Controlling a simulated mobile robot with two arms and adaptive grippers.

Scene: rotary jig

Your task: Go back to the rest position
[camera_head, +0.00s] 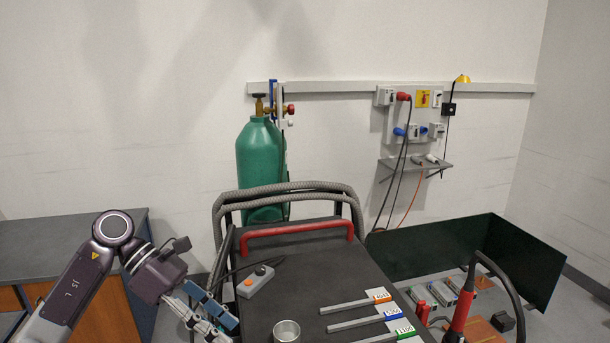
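My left arm comes in from the lower left, and my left gripper (222,330) points down and to the right. It is beside the left edge of the dark cart top, low in the picture. Its blue and grey fingers lie close together from this angle, so I cannot tell whether they are open or shut. I see no object between them. My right gripper is not in view.
The dark cart top (310,272) holds a grey button box (256,281), a metal cup (287,331) and several labelled bars (357,305). A green gas cylinder (261,160) stands behind. A red and black torch (461,308) stands at right. A cabinet (60,245) is at left.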

